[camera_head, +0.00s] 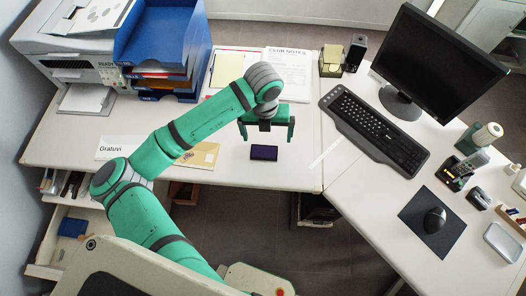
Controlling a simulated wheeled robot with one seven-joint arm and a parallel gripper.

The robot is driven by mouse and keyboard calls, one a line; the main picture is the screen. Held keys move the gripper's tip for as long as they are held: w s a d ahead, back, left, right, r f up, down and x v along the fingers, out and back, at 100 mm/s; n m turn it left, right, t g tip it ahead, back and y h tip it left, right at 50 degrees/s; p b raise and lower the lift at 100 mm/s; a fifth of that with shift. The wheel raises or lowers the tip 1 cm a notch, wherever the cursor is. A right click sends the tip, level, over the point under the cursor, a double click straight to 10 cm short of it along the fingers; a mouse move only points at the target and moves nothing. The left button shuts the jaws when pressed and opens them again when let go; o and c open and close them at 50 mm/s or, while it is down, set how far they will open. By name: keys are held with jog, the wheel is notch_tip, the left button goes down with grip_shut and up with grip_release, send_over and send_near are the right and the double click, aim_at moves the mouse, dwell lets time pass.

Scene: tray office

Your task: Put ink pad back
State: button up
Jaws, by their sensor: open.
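A small dark blue-black rectangular pad (264,153), which looks like the ink pad, lies flat on the white desk near its front edge. My green gripper (267,134) is above and just behind it in the picture, fingers spread and pointing down. It is open and holds nothing. I cannot tell the exact height of the fingers over the desk. The pad is in full view and apart from the fingers.
An open drawer (42,270) at the lower left holds a blue item (73,227). Blue paper trays (165,40) and a printer (75,45) stand at the back left. A keyboard (375,130) and monitor (425,60) are right. An envelope (203,155) lies left of the pad.

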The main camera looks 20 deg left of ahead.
jog(key=a, duration=0.1)
send_over(264, 151)
jog(key=s, duration=0.1)
jog(key=f, duration=0.5)
jog(key=shift+a+f, duration=0.25)
jog(key=shift+f, duration=0.05)
jog(key=f, duration=0.4)
jog(key=shift+w+d+f, duration=0.1)
jog(key=shift+w+d, duration=0.2)
jog(key=shift+w, duration=0.1)
jog(key=shift+f, duration=0.55)
jog(key=shift+w, duration=0.1)
jog(key=c, duration=1)
jog(key=shift+a, duration=0.1)
jog(key=shift+c, duration=1.3)
